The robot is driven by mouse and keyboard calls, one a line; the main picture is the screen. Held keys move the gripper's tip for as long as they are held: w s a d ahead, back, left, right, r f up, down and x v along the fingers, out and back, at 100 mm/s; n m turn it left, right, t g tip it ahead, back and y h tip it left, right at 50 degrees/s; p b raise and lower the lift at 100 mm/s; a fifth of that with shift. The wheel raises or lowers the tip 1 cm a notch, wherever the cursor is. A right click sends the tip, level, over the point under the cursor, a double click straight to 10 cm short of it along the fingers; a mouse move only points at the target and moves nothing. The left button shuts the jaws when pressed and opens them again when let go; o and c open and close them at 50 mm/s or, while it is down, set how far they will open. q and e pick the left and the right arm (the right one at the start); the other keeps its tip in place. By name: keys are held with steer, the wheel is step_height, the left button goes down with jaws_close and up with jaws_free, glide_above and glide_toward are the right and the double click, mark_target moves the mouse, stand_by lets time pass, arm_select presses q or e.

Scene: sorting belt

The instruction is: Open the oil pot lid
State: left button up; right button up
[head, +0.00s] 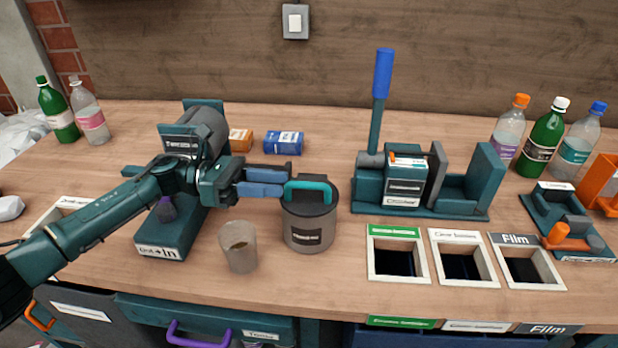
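The oil pot (309,235) is a dark grey cylinder with a label on its front. It stands upright on the wooden counter near the middle. Its lid (318,208) sits on top and carries a teal arched handle (310,186). My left gripper (285,183) reaches in from the left at lid height. Its blue-padded fingers lie one above the other in the picture, with their tips at the left end of the handle. Only a narrow gap shows between them, and I cannot tell whether they grip the handle. My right gripper is not in view.
A grey cup (239,246) stands left of the pot's front. A teal machine (165,235) stands under my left arm. A lever press (440,205) with a blue-handled lever is right of the pot. Framed openings (398,232) lie front right. Orange (240,139) and blue boxes (283,143) lie behind.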

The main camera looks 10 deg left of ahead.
mark_target(295, 185)
arm_select(q)
steer(key=d+p, duration=0.1)
steer(key=d, duration=0.6)
steer(key=shift+c, duration=0.5)
jaws_close()
